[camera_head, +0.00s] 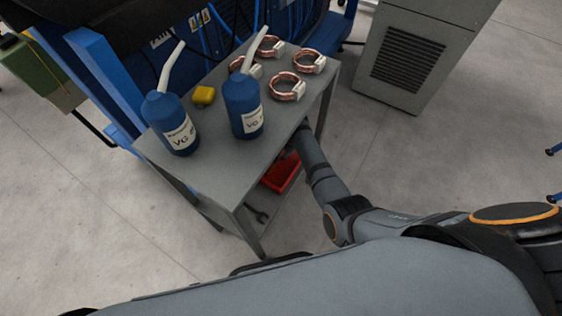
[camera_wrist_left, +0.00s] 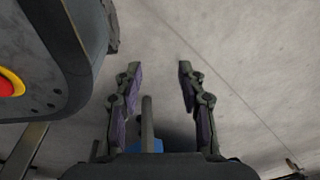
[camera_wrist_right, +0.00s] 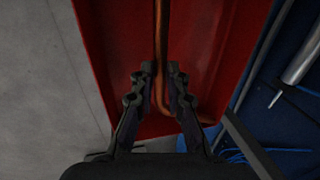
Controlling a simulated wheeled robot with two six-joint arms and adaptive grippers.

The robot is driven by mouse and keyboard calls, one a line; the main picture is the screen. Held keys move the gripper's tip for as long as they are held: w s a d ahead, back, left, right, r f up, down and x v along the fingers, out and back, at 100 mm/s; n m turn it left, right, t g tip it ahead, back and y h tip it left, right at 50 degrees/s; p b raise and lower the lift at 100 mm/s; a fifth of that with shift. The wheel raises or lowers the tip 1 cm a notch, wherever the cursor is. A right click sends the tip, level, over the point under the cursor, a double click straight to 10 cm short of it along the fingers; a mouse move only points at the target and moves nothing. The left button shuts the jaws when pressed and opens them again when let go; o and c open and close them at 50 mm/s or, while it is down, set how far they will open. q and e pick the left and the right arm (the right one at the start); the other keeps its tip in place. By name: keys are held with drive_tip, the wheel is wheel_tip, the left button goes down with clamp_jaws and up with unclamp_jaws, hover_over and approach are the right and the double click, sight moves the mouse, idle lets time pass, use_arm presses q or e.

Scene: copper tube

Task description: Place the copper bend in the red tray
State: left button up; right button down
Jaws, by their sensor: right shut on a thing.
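The copper bend (camera_wrist_right: 159,35) shows in the right wrist view as a thin tube that runs between the fingers and curves right near the palm. My right gripper (camera_wrist_right: 162,72) is shut on it, over the red tray (camera_wrist_right: 215,50). Whether the bend touches the tray floor I cannot tell. In the head view the red tray (camera_head: 281,175) sits on the cart's lower shelf, partly hidden by the tabletop and my right arm; the bend is hidden there. My left gripper (camera_wrist_left: 159,69) is open and empty over bare floor, outside the head view.
The grey cart top (camera_head: 215,165) overhangs the shelf beside my right arm. A grey cabinet (camera_head: 415,55) stands behind at right.

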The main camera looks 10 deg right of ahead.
sight(280, 163)
drive_tip(key=shift+a+f, duration=0.1)
drive_tip(key=shift+f, duration=0.3)
drive_tip(key=shift+b+x, duration=0.85)
drive_tip(key=shift+b, duration=0.35)
wheel_tip(280, 163, down, 2)
drive_tip(key=shift+s+b, duration=0.15)
drive_tip(key=shift+b, duration=1.05)
use_arm(q)
drive_tip(key=w+d+r, duration=0.2)
drive_tip(key=w+r, duration=0.2)
drive_tip(key=w, duration=0.5)
drive_tip(key=shift+d+r, duration=0.25)
drive_tip(key=shift+r, duration=0.05)
use_arm(e)
drive_tip(key=c, duration=1.3)
unclamp_jaws()
drive_tip(key=shift+c, duration=0.2)
use_arm(q)
drive_tip(key=shift+r, duration=0.1)
use_arm(e)
drive_tip(key=shift+r, duration=0.1)
